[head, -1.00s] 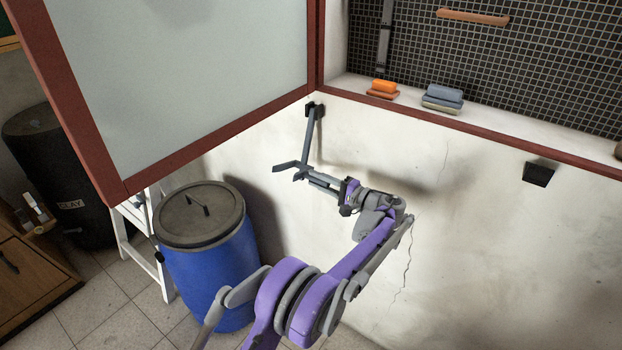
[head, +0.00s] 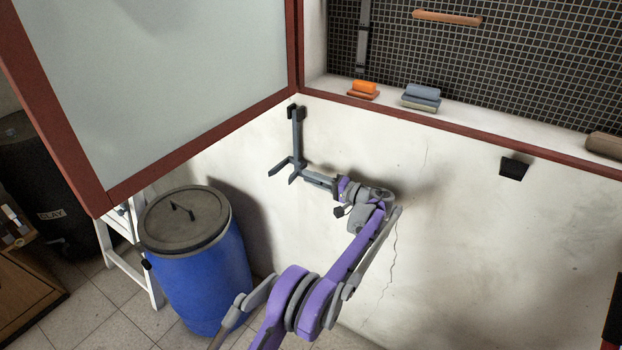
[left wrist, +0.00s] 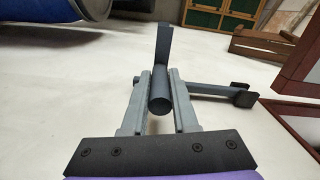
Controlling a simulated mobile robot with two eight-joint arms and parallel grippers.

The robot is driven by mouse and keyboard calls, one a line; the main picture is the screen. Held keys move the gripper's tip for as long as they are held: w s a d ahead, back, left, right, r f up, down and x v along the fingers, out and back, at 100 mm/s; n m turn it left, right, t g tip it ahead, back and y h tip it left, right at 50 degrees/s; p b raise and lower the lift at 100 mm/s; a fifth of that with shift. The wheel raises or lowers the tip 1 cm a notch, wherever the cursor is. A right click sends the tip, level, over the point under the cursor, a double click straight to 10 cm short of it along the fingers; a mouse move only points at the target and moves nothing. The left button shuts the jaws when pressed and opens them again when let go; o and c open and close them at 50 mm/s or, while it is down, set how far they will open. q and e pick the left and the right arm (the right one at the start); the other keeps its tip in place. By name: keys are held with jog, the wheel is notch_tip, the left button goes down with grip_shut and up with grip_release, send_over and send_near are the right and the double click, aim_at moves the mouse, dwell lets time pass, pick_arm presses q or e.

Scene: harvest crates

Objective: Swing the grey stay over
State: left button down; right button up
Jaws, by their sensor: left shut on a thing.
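The grey stay (head: 298,135) hangs down the white wall from a dark pivot bracket (head: 296,112) below the corner of the red frame. In the left wrist view the stay (left wrist: 210,90) runs off to the right behind the fingers, to the dark bracket (left wrist: 241,96). My left gripper (head: 299,172) is at the stay's lower end. In the left wrist view its fingers (left wrist: 161,95) are shut on the stay's dark round grip (left wrist: 160,103). My right gripper is not in view.
A frosted, red-framed panel (head: 160,80) stands out at upper left. A blue barrel (head: 195,275) is below it. A black wall bracket (head: 514,167) sits farther right. Sponge-like blocks (head: 422,98) lie on the ledge. The wall between the stay and black bracket is clear.

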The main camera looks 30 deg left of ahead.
pick_arm(q)
jog(key=shift+w, duration=0.1)
jog(key=c, duration=1)
grip_release()
jog(key=o, duration=0.3)
jog(key=shift+w, duration=0.15)
jog(key=shift+d, duration=0.1)
jog(key=d, duration=0.7)
jog(key=s+d, duration=0.1)
jog(key=d, duration=0.2)
jog(key=shift+d, duration=0.35)
